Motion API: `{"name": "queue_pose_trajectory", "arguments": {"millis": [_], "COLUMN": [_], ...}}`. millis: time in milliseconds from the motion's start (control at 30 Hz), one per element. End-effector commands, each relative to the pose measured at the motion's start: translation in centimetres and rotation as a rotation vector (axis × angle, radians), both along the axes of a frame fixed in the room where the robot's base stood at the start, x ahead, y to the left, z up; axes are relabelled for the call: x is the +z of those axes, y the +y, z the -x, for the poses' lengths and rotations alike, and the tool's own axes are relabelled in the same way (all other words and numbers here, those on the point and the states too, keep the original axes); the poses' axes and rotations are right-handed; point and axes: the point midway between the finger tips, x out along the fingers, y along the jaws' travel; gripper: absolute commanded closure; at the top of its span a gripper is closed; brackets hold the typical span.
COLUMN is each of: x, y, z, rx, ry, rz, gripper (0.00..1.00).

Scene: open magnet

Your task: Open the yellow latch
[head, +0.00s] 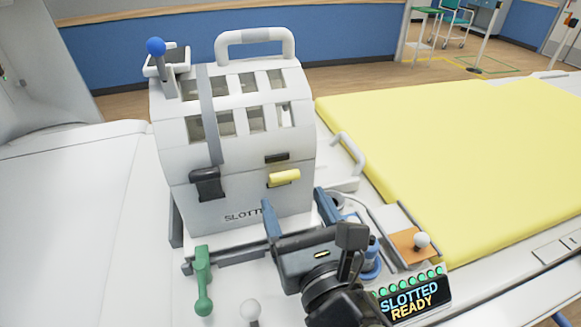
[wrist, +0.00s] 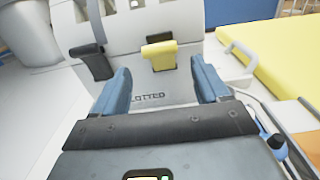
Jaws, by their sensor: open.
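The yellow latch (head: 284,177) is on the lower front of a white slotted housing (head: 240,200), right of a black latch (head: 207,184). In the wrist view the yellow latch (wrist: 159,52) is a wide tab with a narrower stem hanging below it. My gripper (head: 298,208) is open and empty, with its blue fingers pointing at the housing front, below and in front of the yellow latch. In the wrist view the latch shows between and just beyond the fingertips of my gripper (wrist: 160,76), with no contact seen.
A green-handled lever (head: 203,280) stands at lower left. A display (head: 409,298) reads "SLOTTED READY". A white-knobbed orange plate (head: 407,247) and a yellow pad (head: 460,150) are to the right.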

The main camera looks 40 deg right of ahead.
Motion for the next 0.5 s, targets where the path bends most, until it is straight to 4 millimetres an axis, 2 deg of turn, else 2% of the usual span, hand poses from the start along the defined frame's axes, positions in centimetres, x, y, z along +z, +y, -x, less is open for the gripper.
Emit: {"name": "queue_pose_trajectory", "arguments": {"millis": [233, 500], "x": [0.3, 0.1], "y": [-1.3, -1.9], "z": [-3.7, -5.5], "rx": [-0.002, -0.001], "ry": [-0.002, -0.001], "rz": [0.001, 0.0], "gripper": [0.26, 0.26]}}
